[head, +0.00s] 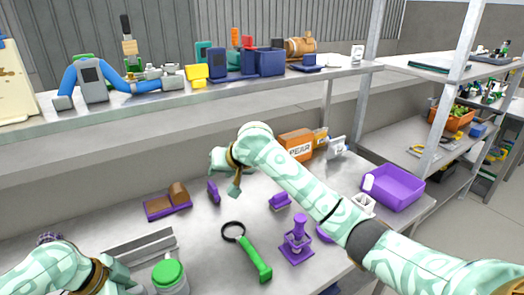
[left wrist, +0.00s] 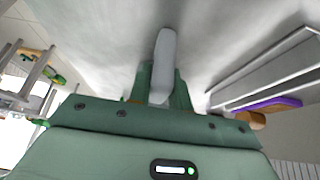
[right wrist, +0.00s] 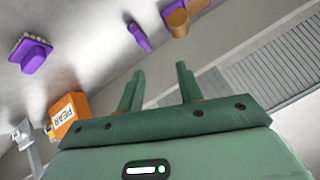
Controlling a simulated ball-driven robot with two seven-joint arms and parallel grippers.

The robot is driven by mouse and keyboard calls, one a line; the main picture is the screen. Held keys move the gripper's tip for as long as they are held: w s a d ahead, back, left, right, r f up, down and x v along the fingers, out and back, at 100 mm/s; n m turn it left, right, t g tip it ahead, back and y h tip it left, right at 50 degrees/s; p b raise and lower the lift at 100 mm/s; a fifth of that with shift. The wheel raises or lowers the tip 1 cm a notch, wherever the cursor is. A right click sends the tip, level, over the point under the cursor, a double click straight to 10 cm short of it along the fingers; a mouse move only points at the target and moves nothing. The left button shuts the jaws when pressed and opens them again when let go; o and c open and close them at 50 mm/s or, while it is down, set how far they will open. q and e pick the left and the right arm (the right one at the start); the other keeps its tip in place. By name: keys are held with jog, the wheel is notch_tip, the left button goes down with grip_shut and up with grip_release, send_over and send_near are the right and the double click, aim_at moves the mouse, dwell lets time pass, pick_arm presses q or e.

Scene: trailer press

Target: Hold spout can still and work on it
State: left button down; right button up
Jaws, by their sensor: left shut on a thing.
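A round container with a green lid (head: 168,275), which looks like the spout can, stands at the front left of the bench in the head view. My left arm reaches in beside it from the left; its fingers are hidden there. In the left wrist view, my left gripper (left wrist: 158,88) is shut on a pale grey, rounded bar (left wrist: 164,60). I cannot tell whether this bar belongs to the can. My right gripper (right wrist: 158,82) is open and empty in the right wrist view. In the head view it hangs above the middle of the bench, apart from the can.
A green-handled tool with a black ring (head: 256,260) and a purple press-like piece (head: 296,242) lie right of the can. A grey metal channel (head: 140,252) is behind it. Further back are a purple tray (head: 168,206), a PEAR box (head: 296,146) and a purple bin (head: 393,187).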

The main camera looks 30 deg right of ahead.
jog(key=w+d+m+t+h, duration=0.1)
jog(key=w+d+t+h, duration=0.1)
jog(key=d, duration=1.2)
jog(key=shift+w+r, duration=0.3)
jog(key=shift+r, duration=0.1)
